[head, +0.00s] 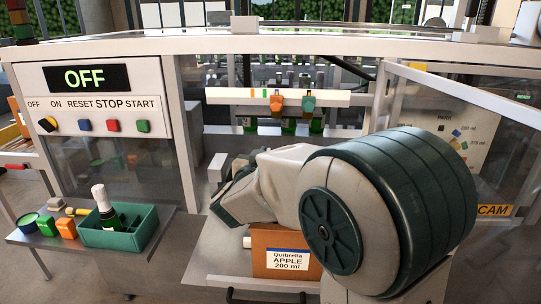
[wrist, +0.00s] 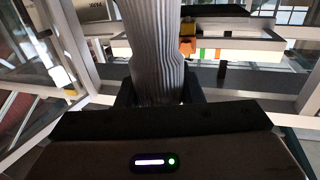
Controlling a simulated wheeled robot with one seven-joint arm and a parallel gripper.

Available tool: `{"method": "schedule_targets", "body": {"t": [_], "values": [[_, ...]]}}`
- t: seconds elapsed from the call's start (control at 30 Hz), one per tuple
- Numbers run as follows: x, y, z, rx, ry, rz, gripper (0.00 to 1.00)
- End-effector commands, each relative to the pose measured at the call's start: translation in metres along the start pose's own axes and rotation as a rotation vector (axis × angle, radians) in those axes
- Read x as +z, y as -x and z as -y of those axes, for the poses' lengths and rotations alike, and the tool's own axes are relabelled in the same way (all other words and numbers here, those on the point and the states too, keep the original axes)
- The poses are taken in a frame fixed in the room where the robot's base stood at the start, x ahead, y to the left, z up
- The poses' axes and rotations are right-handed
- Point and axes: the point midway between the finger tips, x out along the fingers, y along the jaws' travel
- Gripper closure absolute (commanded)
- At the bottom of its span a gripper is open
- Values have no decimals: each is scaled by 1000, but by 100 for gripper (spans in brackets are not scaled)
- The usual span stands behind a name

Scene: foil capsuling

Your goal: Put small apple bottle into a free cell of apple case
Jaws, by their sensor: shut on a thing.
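The apple case (head: 285,262) is a brown box labelled "Quibrella APPLE 200 ml", below my arm in the head view. My arm hides its top, so its cells cannot be seen. My gripper (head: 220,195) is left of the case and higher. In the wrist view, its dark jaws (wrist: 158,92) are shut on a grey, pleated, foil-like column (wrist: 152,45), which looks like the foiled neck of the small apple bottle. Its label and body cannot be made out in either view.
A teal tray (head: 146,238) holds a dark bottle with a white top (head: 104,204). The control panel (head: 100,105) reads OFF. Machine posts and an open clear door (head: 450,92) surround the arm. Bottles stand on a line behind.

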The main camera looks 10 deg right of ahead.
Motion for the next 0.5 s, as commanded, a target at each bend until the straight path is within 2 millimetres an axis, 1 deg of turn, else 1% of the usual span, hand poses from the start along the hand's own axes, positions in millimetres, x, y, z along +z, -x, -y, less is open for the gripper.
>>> {"method": "schedule_targets", "body": {"t": [0.5], "values": [[13, 0, 0, 0, -1, -2, 100]]}}
